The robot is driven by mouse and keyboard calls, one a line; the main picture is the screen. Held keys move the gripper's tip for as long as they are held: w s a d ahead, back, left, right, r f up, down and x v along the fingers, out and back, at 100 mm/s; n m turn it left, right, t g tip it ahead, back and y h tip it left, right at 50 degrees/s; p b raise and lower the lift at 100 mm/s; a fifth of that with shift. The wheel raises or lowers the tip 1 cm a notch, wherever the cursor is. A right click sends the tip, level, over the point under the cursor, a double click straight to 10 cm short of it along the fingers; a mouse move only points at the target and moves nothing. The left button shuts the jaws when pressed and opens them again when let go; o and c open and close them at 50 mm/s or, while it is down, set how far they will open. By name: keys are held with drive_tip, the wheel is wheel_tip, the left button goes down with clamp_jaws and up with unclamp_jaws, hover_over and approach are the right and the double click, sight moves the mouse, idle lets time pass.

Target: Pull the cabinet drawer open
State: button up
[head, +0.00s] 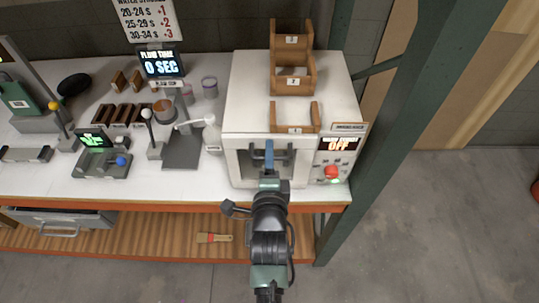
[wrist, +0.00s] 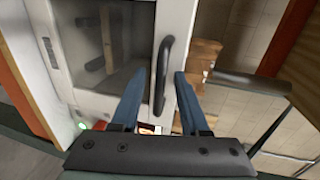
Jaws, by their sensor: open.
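The white cabinet (head: 240,100) stands at the right end of the bench, with a windowed front door (wrist: 105,45). The door has a dark bar handle (wrist: 161,75). My gripper (head: 270,156) is at the cabinet front and hides part of it. In the wrist view my gripper (wrist: 159,85) is open, and the handle shows between its two blue fingers. I cannot tell whether either finger touches it. A grey drawer (head: 75,231) with a bar handle sits under the bench at the far left, away from my gripper.
A control panel with a red button (head: 331,172) and a lit display is right of the door. Wooden bins (head: 293,75) stand on the cabinet. A green post (head: 365,160) rises close at right. A scale, bottle (head: 211,135) and stands fill the bench left. A brush (head: 214,238) lies below.

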clamp_jaws()
idle(1.3)
